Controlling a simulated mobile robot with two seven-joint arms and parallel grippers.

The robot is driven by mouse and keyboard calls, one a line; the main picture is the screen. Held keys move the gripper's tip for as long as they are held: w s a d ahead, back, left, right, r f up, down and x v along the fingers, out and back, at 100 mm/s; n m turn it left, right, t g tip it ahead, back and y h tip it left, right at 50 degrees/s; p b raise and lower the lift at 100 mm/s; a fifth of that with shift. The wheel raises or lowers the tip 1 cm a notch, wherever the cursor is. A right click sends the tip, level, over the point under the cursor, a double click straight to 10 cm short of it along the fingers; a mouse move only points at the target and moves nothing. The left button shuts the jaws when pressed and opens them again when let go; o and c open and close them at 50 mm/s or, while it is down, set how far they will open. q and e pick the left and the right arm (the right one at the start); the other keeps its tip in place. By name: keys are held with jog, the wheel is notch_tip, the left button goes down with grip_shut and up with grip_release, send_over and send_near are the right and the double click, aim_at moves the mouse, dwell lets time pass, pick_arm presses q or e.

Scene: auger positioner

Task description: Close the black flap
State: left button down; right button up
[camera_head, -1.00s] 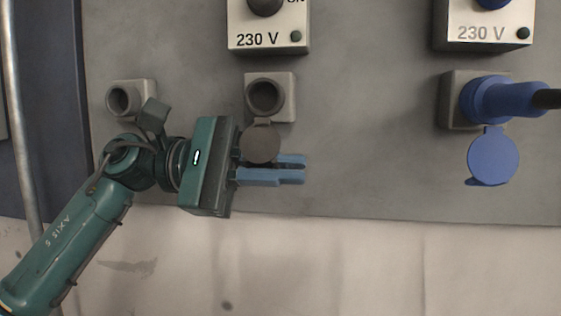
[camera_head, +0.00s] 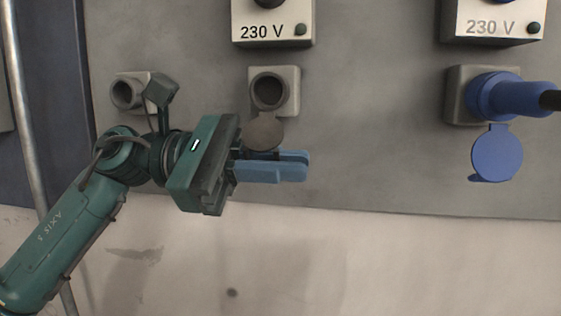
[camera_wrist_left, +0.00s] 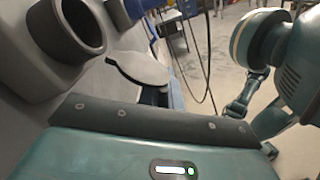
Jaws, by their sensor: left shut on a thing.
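The black flap (camera_head: 264,134) is a round dark cover hanging open below the middle grey socket (camera_head: 270,91), whose round mouth is uncovered. The flap also shows in the left wrist view (camera_wrist_left: 138,68), standing out from the socket (camera_wrist_left: 75,28). My left gripper (camera_head: 290,167) is at the flap's lower edge, its blue fingers pointing right and close together, shut on the flap. The exact contact is partly hidden by the fingers. My right gripper is not seen.
To the right, a blue plug (camera_head: 505,96) sits in a socket above a hanging blue flap (camera_head: 497,153). The panel between is clear.

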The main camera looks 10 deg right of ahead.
pick_arm(q)
jog(key=c, duration=1.6)
grip_release()
jog(key=p+v, duration=0.2)
jog(key=v, duration=1.1)
jog(key=shift+a, duration=0.1)
